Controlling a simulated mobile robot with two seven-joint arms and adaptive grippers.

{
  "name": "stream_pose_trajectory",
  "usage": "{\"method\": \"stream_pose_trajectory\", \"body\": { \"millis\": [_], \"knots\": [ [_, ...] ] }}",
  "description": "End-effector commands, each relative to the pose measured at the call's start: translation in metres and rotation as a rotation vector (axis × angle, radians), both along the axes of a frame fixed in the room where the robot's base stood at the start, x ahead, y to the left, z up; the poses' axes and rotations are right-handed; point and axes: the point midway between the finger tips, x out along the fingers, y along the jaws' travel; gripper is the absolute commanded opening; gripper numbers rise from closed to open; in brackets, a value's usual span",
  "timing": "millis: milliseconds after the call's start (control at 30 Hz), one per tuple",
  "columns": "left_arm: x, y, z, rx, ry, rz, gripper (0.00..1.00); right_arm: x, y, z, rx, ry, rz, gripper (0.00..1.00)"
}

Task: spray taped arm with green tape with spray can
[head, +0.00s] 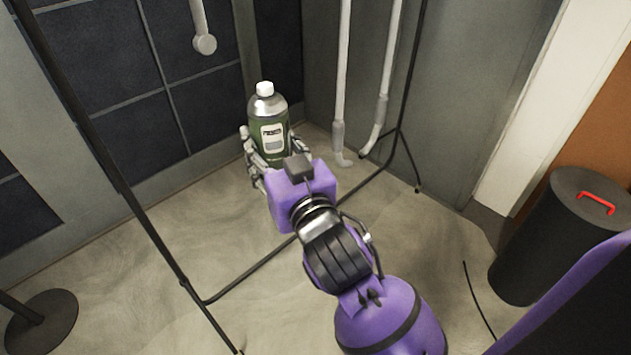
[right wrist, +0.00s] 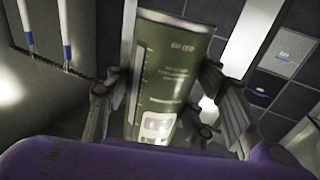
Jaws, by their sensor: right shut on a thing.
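The spray can (head: 270,130) is green with a white cap and a pale label. My right gripper (head: 272,150) is shut on it from both sides and holds it upright above the floor. In the right wrist view the can (right wrist: 170,75) stands between the fingers of the right gripper (right wrist: 165,110). White hanging arms show at the top left (head: 203,42) and right of the can (head: 342,90), (head: 388,75). In the right wrist view two white arms (right wrist: 27,22), (right wrist: 65,28) carry blue bands. I see no green tape. My left gripper is not in view.
A thin black metal frame (head: 130,195) crosses the floor and rises at both sides. A dark bin (head: 545,240) with a red handle stands at the right. A round black base (head: 42,322) is at lower left. Dark tiled walls stand close behind the can.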

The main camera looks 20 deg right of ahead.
Motion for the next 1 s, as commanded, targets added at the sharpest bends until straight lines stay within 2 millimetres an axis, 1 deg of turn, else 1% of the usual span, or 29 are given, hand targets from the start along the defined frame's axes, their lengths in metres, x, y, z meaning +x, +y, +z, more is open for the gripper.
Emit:
{"method": "stream_pose_trajectory", "body": {
  "millis": [33, 100, 200, 267, 333, 400, 433, 600, 667, 1000],
  "knots": [
    [0.000, 0.000, 0.000, 0.000, -0.001, 0.000, 0.00, 0.009, 0.017, 0.016, 0.006, -0.011, 0.019, 0.18],
    [0.000, 0.000, 0.000, 0.000, -0.001, 0.000, 0.00, 0.017, 0.035, 0.027, 0.005, -0.007, 0.036, 0.18],
    [0.001, 0.000, 0.000, 0.000, -0.001, 0.000, 0.00, 0.027, 0.060, 0.038, 0.005, -0.003, 0.056, 0.18],
    [0.001, 0.000, 0.000, 0.000, -0.001, 0.000, 0.00, 0.032, 0.072, 0.041, 0.004, -0.002, 0.063, 0.18],
    [0.001, 0.000, 0.000, 0.000, -0.001, 0.000, 0.00, 0.035, 0.084, 0.034, 0.002, 0.004, 0.064, 0.18],
    [0.001, 0.000, 0.000, 0.000, -0.001, 0.000, 0.00, 0.036, 0.085, 0.021, 0.001, 0.007, 0.053, 0.18],
    [0.001, 0.000, 0.000, 0.000, -0.002, 0.000, 0.00, 0.036, 0.084, 0.017, 0.000, 0.006, 0.050, 0.18],
    [0.002, 0.000, 0.001, 0.000, -0.003, 0.000, 0.00, 0.042, 0.081, 0.007, 0.000, 0.001, 0.032, 0.18],
    [0.002, 0.000, 0.001, 0.000, -0.003, 0.000, 0.00, 0.047, 0.080, 0.007, -0.001, -0.002, 0.031, 0.18],
    [0.002, 0.000, 0.001, -0.001, -0.003, -0.001, 0.00, 0.088, 0.080, 0.008, 0.000, -0.002, 0.031, 0.18]
  ]
}}
